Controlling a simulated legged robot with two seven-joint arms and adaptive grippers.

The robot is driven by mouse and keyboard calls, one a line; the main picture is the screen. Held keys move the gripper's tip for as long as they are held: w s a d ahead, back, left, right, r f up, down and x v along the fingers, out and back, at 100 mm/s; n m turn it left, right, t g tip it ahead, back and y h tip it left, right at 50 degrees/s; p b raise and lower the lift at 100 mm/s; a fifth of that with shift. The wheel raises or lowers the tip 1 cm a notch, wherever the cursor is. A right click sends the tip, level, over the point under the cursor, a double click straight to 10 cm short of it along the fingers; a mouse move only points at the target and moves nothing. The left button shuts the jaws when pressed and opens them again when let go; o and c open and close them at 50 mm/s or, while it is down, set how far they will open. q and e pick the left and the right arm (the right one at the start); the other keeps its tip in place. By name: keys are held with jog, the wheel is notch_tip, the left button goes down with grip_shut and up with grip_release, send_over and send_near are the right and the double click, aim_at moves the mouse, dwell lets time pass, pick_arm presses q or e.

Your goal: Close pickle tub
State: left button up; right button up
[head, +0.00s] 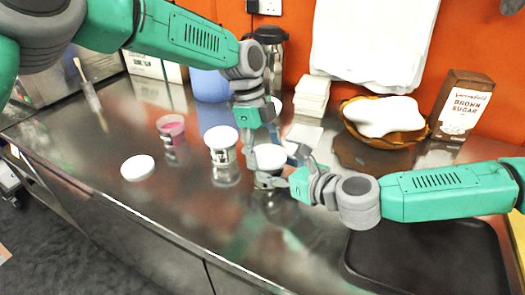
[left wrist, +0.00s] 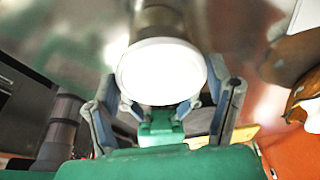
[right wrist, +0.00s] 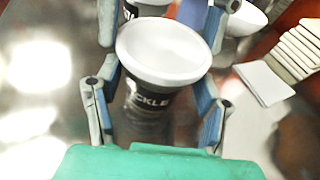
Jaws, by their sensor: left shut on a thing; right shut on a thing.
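The pickle tub (head: 268,182) stands on the steel counter, dark with a "PICKLE" label that shows in the right wrist view (right wrist: 150,103). Its white lid (head: 270,157) sits over the mouth; I cannot tell if it is fully seated. The lid also shows in the left wrist view (left wrist: 162,70). My left gripper (head: 272,145) comes down from behind, its fingers either side of the lid, shut on it. My right gripper (head: 280,178) reaches in from the right, shut around the tub's body. The fingers partly hide the tub.
Another white-lidded tub (head: 222,158) stands left of it, beside an open pink tub (head: 171,127). A loose white lid (head: 138,168) lies near the front edge. A black tray (head: 425,262) is at front right. A basket (head: 402,137) and brown sugar box (head: 461,105) stand behind.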

pick_arm(q)
jog(key=shift+d+r, duration=0.15)
jog(key=shift+d, duration=0.15)
jog(key=shift+a, duration=0.65)
jog(key=shift+d, duration=0.1)
jog(key=shift+d+f, duration=0.3)
jog(key=shift+d, duration=0.05)
jog(key=shift+f, duration=0.1)
jog(key=shift+a, duration=0.1)
jog(key=shift+a+f, duration=0.25)
jog(key=shift+f, duration=0.05)
jog(key=shift+d+f, duration=0.1)
jog(key=shift+f, duration=0.15)
